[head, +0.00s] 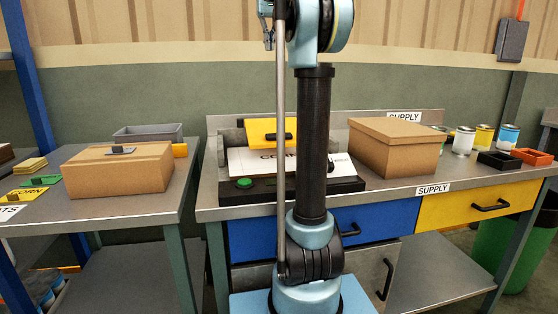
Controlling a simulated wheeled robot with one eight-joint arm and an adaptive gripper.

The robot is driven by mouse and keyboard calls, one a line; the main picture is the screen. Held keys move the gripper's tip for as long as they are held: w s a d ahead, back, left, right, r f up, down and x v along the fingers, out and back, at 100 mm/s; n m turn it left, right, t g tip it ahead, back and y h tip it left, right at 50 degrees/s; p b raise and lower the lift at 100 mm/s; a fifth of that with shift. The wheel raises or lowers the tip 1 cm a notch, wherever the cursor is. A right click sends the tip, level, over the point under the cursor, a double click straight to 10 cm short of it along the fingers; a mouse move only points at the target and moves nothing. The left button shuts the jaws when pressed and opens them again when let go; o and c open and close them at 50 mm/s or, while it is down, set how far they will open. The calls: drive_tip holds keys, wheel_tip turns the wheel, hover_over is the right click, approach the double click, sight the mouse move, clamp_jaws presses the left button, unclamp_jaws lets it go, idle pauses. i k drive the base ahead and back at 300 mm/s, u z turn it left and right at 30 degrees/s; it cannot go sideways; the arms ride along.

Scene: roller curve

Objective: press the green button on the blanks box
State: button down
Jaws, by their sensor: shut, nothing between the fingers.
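The green button (244,183) sits on the left front of a low black base on the middle table. On that base is a white box (245,161) with dark lettering, partly hidden behind my arm. A yellow panel with a black handle (262,133) stands behind it. I take this unit to be the blanks box, but its full label is hidden. My gripper (269,44) is at the top of the head view, small and partly cut off, shut and empty. It is well above the button and apart from it. The button is in plain view.
A cardboard box (395,150) stands right of the unit. Cans (463,141) and small trays (500,160) are at the far right. The left table holds another cardboard box (118,172) and a grey bin (148,131). Blue (375,227) and yellow (470,207) drawers are under the middle table.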

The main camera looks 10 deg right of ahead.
sight(245, 183)
drive_tip(key=k, duration=1)
